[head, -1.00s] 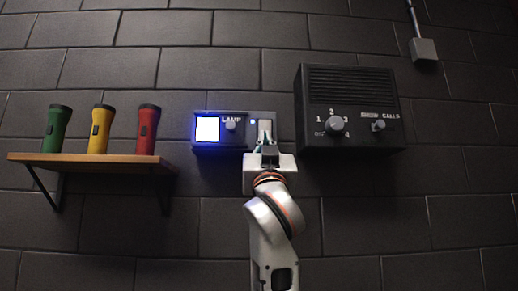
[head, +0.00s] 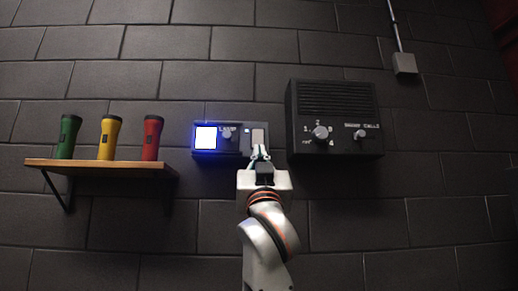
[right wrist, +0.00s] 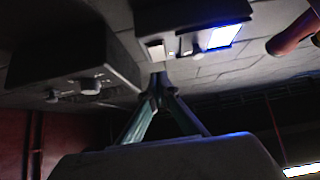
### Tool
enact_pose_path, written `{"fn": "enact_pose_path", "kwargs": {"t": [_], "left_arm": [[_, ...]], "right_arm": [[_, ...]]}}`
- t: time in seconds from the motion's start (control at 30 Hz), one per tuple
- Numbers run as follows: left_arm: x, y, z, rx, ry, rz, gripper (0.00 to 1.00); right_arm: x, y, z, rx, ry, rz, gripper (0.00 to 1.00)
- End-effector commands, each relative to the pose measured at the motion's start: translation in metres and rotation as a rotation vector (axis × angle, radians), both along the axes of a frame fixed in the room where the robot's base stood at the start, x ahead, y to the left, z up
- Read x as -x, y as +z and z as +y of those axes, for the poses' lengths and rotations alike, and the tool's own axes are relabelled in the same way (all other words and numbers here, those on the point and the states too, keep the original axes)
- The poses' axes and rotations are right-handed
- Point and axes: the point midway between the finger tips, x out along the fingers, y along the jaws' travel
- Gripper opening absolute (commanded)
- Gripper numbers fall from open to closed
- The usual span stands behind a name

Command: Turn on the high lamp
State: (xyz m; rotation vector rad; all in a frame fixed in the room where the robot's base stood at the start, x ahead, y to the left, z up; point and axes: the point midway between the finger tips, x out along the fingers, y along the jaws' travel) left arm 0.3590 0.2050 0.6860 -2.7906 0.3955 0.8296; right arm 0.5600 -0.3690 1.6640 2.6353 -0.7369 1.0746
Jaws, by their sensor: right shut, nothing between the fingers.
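A dark wall box marked LAMP (head: 235,152) carries a bright white square with a blue glow (head: 206,138), a grey knob (head: 226,136), a small light and a pale upright plate (head: 259,136) at its right end. My right gripper (head: 260,151) is shut and empty, its fingertips in front of the plate's lower part. Whether they touch it is not clear. In the right wrist view the fingertips (right wrist: 159,82) show just below the pale plate (right wrist: 156,51), with the lit square (right wrist: 223,37) to the right. My left gripper is not in view.
A larger black box (head: 335,102) with a grille, a numbered dial (head: 320,133) and a smaller knob (head: 360,134) is right of the lamp box. Left, a wooden shelf (head: 100,166) holds green (head: 67,137), yellow (head: 109,138) and red (head: 152,138) flashlights.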

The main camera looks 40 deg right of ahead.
Motion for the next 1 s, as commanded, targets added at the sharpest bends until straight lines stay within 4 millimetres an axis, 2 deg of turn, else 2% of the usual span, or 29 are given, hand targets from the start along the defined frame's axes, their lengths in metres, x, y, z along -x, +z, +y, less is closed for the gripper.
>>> {"fn": "enact_pose_path", "kwargs": {"t": [0.03, 0.1, 0.33, 1.0], "left_arm": [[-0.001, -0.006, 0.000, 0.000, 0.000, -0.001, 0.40], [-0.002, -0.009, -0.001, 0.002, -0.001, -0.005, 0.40], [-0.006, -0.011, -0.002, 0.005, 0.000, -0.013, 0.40], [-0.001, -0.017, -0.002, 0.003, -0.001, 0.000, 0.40]], "right_arm": [[0.005, -0.014, 0.003, -0.002, 0.002, 0.002, 0.00], [0.012, -0.023, 0.008, -0.001, 0.002, 0.000, 0.00], [0.027, -0.043, 0.016, -0.001, 0.000, 0.001, 0.00], [0.030, -0.047, 0.018, 0.000, -0.001, 0.001, 0.00]]}}
